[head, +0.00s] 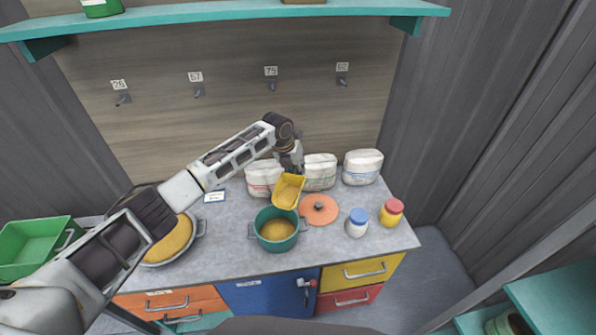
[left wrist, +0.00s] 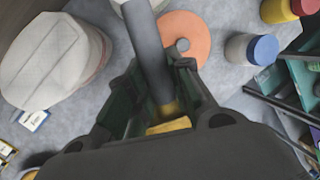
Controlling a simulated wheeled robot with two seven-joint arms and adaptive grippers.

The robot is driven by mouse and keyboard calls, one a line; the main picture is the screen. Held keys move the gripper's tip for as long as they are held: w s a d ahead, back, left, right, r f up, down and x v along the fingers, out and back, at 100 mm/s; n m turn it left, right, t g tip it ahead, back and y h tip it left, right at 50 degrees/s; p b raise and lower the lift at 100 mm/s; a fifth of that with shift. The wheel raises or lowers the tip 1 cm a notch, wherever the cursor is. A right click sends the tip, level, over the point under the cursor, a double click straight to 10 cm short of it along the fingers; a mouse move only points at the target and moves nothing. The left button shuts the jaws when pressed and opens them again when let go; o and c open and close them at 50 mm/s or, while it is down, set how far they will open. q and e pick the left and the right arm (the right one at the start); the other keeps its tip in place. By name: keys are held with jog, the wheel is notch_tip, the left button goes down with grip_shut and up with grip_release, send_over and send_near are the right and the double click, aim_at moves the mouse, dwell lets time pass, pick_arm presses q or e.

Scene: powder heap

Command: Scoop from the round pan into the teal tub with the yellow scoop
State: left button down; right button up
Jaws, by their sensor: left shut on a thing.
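The yellow scoop (head: 289,191) is held in my left gripper (head: 290,168), above the back rim of the teal tub, and has yellow powder in it. In the left wrist view my left gripper (left wrist: 163,100) is shut on the scoop's dark handle (left wrist: 148,50); only a bit of the yellow scoop (left wrist: 170,126) shows there. The teal tub (head: 263,241) stands on the counter with yellow powder inside. The round pan (head: 201,229) at the left holds a heap of yellow powder (head: 176,238) and is partly hidden behind my left arm. My right gripper is not in view.
An orange lid (head: 319,209) lies right of the tub. A blue-capped jar (head: 356,224) and a red-capped jar (head: 391,212) stand further right. White bags (head: 362,167) line the back of the counter. A green bin (head: 30,245) is at far left. A teal shelf (head: 230,12) hangs above.

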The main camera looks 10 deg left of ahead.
pick_arm(q)
jog(key=shift+m, duration=0.9)
jog(key=shift+m+g+h, duration=0.3)
jog(key=shift+m, duration=0.1)
jog(key=shift+f, duration=0.1)
